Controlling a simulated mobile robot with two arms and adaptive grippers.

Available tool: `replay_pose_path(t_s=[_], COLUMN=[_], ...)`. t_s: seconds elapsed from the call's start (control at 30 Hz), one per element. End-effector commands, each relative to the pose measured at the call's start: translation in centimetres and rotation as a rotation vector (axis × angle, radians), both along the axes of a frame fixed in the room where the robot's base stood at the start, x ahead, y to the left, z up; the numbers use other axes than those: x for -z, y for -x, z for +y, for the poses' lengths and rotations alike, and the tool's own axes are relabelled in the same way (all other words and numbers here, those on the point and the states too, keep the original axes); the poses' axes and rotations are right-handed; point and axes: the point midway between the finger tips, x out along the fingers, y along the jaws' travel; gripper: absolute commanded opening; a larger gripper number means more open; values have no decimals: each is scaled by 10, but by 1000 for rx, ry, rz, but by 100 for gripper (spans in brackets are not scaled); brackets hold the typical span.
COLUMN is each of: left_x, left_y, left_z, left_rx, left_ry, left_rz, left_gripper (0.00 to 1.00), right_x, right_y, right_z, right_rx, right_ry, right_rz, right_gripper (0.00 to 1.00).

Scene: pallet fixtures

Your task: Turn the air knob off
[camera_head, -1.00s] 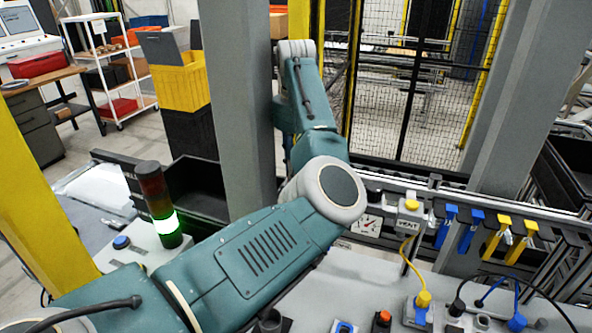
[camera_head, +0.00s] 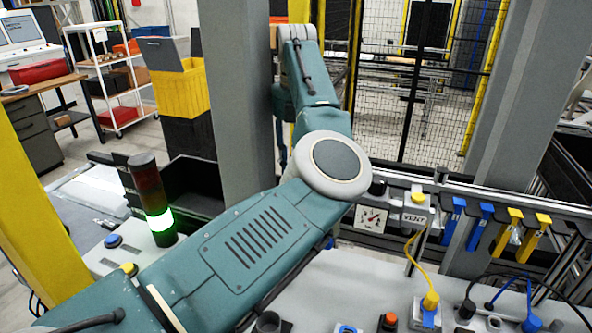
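A pressure gauge (camera_head: 373,219) with a white dial is on the grey unit on the rail right of my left arm. A small black knob (camera_head: 377,187) sits just above the gauge, close to my arm's elbow. Beside it is a grey block marked VENT (camera_head: 414,217) with a yellow knob (camera_head: 418,197) on top. I cannot tell from the picture which of these is the air knob, or its setting. My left arm crosses from the lower left up past the grey post. Its gripper does not show. My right arm and gripper are out of view.
A signal tower (camera_head: 153,205) glows green at left, near a blue button (camera_head: 113,240) and a yellow button (camera_head: 129,268). A thick grey post (camera_head: 240,100) stands behind my arm. Blue and yellow clips (camera_head: 480,225) hang on the rail. Cables and plugs (camera_head: 430,300) are at lower right.

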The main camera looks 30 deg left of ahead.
Motion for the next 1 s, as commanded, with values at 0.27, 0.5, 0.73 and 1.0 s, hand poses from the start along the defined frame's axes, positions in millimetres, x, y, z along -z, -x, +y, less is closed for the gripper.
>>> replay_pose_path(t_s=[0.27,0.5,0.73,1.0], left_x=[2,1,0,-1], left_y=[-1,-1,-1,-1], left_z=[0,0,1,1], left_rx=[263,479,644,760], left_ry=[-1,-1,-2,-3], left_rz=[-4,-5,-5,-3], left_gripper=[5,5,5,5], right_x=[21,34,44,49], right_y=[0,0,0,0], right_z=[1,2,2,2], right_rx=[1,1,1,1], right_ry=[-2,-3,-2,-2], right_rz=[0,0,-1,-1], right_gripper=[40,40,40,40])
